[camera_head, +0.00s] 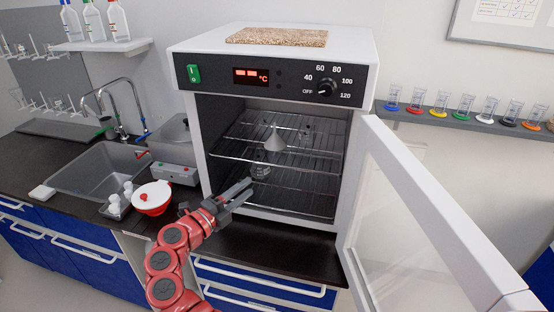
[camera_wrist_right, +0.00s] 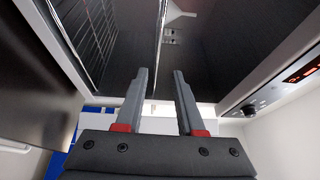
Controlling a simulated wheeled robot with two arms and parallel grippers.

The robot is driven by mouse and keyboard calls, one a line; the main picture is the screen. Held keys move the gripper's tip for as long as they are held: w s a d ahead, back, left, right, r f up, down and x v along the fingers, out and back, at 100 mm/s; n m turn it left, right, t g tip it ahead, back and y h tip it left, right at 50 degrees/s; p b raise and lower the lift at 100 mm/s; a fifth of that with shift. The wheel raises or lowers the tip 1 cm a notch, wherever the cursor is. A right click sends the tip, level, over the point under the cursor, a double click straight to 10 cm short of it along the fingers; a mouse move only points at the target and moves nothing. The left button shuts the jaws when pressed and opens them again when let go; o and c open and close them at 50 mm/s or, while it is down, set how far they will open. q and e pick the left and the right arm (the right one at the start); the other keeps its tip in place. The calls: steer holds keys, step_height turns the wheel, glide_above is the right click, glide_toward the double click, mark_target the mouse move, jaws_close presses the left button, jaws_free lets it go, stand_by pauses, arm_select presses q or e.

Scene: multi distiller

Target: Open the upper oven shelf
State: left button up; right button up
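The oven (camera_head: 275,60) is white with a black control panel, and its glass door (camera_head: 425,225) stands swung open to the right. Inside are wire shelves; the upper oven shelf (camera_head: 318,125) runs across the cavity. A white funnel (camera_head: 275,141) and a small clear glass vessel (camera_head: 260,171) are inside; which shelf bears each is hard to tell. My right gripper (camera_head: 250,187) is at the left front of the oven opening, below the upper shelf. In the right wrist view my right gripper (camera_wrist_right: 160,72) is open with nothing between its fingers. My left gripper is not in view.
A grey device (camera_head: 175,172) stands beside the oven. The wall shelf (camera_head: 460,122) at right holds several glass vessels. The open door blocks the right side.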

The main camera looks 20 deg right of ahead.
steer(key=a, duration=0.1)
steer(key=p, duration=0.5)
glide_toward(278, 158)
steer(key=shift+t+y, duration=0.3)
steer(key=shift+y, duration=0.1)
steer(key=x, duration=0.9)
steer(key=shift+s+d+r, duration=0.1)
steer(key=shift+d, duration=0.05)
steer(key=shift+w+d, duration=0.2)
steer(key=shift+d, duration=0.15)
jaws_close()
